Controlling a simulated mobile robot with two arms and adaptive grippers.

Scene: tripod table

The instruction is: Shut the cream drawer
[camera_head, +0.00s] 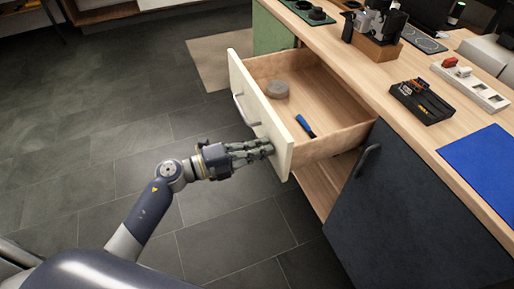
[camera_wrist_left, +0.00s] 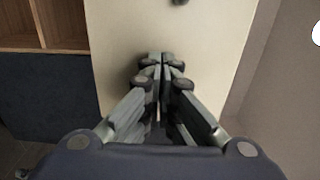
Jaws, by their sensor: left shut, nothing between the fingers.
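The cream drawer (camera_head: 260,117) stands pulled out of the wooden counter in the head view, with its front facing left and a metal handle (camera_head: 239,108) on it. Inside lie a round grey-brown item (camera_head: 277,89) and a blue-handled tool (camera_head: 306,126). My left gripper (camera_head: 268,149) is shut and empty, with its fingertips at the lower near part of the drawer front. In the left wrist view the shut fingers (camera_wrist_left: 162,62) point at the cream panel (camera_wrist_left: 215,45); I cannot tell whether they touch it. My right gripper is not in view.
The countertop (camera_head: 375,97) holds a black organiser (camera_head: 421,101), a blue mat (camera_head: 483,168), a white power strip (camera_head: 470,86) and a coffee grinder-like machine (camera_head: 375,25). A dark cabinet door (camera_head: 400,215) stands right of the drawer. The tiled floor to the left is clear.

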